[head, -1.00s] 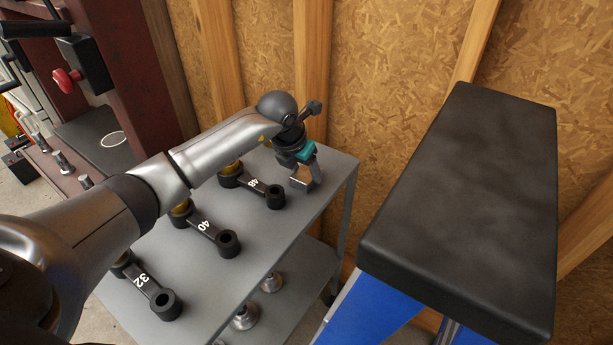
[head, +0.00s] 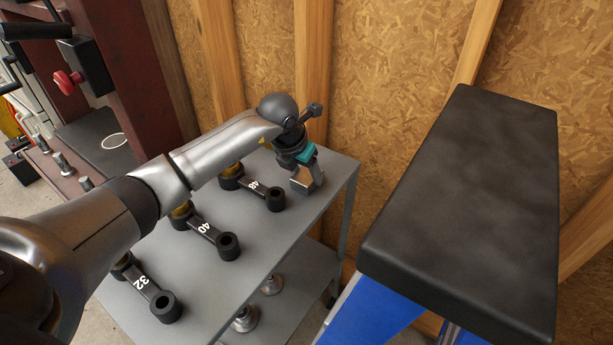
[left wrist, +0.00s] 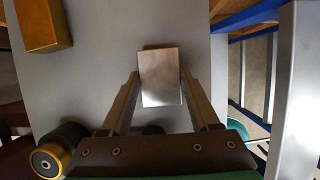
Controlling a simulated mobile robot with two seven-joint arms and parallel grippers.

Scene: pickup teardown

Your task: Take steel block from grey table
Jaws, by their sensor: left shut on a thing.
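The steel block (left wrist: 160,78) is a bright metal block between the fingers of my left gripper (left wrist: 160,92) in the left wrist view. In the head view my left gripper (head: 305,182) points down at the far right end of the grey table (head: 226,262), shut on the block. The block is mostly hidden by the fingers there, and I cannot tell whether it touches the tabletop. The grey tabletop also shows in the left wrist view (left wrist: 95,60). My right gripper is not in view.
Black links marked 48 (head: 258,188), 40 (head: 209,232) and 32 (head: 149,288) lie on the table. A brass-coloured block (left wrist: 45,24) shows in the left wrist view. A black padded bench (head: 470,200) stands at right. An OSB wall (head: 385,90) rises close behind.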

